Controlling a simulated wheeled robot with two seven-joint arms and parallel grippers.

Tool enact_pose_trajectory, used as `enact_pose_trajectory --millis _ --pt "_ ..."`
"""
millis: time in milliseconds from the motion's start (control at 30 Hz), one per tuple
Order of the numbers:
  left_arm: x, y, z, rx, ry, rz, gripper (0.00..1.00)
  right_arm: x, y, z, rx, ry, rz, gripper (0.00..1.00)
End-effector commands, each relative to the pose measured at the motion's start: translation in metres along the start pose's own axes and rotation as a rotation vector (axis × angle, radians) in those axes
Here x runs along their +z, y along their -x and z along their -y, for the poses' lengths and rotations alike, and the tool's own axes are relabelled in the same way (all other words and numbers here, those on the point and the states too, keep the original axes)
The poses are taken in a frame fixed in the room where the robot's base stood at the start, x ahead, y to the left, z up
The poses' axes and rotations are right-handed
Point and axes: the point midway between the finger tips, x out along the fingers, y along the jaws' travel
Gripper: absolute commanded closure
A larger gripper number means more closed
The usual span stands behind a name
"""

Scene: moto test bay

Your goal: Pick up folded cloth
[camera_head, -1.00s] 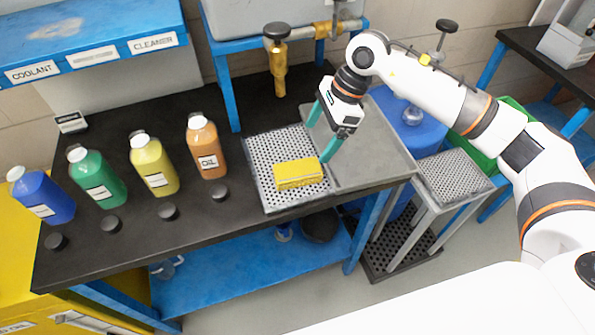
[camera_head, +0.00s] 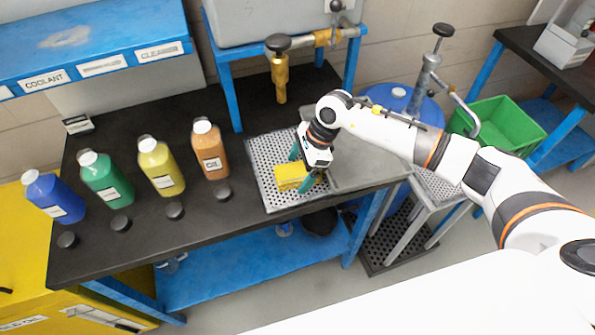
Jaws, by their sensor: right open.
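The folded yellow cloth (camera_head: 288,177) lies on the perforated metal tray (camera_head: 270,152) on the black bench. My right gripper (camera_head: 302,172) points down over the cloth's right end. Its teal fingers are spread open, one behind the cloth and one at its front right. I cannot tell whether the fingers touch the cloth. The gripper covers part of the cloth's right side. My left gripper does not show.
Blue (camera_head: 52,198), green (camera_head: 104,178), yellow (camera_head: 160,167) and orange (camera_head: 210,149) bottles stand left of the tray, with black caps in front. A brass tap (camera_head: 280,75) hangs behind the tray. A grey plate (camera_head: 365,160) lies to its right.

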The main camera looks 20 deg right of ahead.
Motion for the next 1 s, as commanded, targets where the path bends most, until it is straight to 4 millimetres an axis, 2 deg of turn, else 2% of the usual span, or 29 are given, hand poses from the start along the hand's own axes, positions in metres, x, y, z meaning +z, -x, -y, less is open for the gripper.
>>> enact_pose_trajectory --millis 100,400,767,1000 --pt "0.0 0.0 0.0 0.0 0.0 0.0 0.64 0.0 0.0 0.0 0.0 0.0 0.0 0.14" --pt "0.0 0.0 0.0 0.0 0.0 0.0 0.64 0.0 0.001 0.0 0.0 0.0 0.0 0.61" --pt "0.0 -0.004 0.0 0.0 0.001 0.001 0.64 -0.002 0.004 -0.001 0.002 0.001 0.0 0.61" --pt "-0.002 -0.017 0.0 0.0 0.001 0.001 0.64 -0.01 0.026 -0.001 0.004 0.003 -0.001 0.61"
